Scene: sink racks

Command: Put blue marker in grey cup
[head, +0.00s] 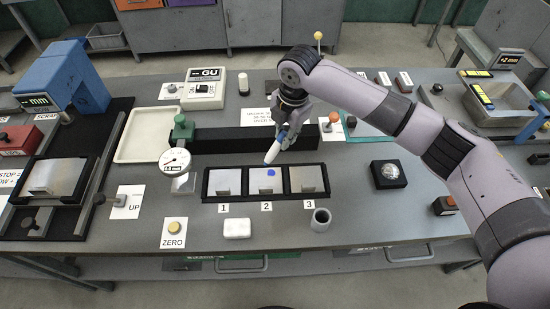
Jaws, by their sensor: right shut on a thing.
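The blue marker (272,152) has a white body with blue at its upper part. My right gripper (285,132) is shut on its upper end. The marker hangs tilted, its lower end down and to the left, near the back edge of the black three-part tray. The small grey cup (320,220) stands upright on the table in front of compartment 3, to the right of and nearer than the marker. Its opening faces up and looks empty. My left gripper is not in view.
The black tray (242,198) has compartments labelled 1, 2 and 3; a blue patch (268,174) shows in compartment 2. A white block (237,228) lies left of the cup. A dial gauge (175,161) stands left of the tray.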

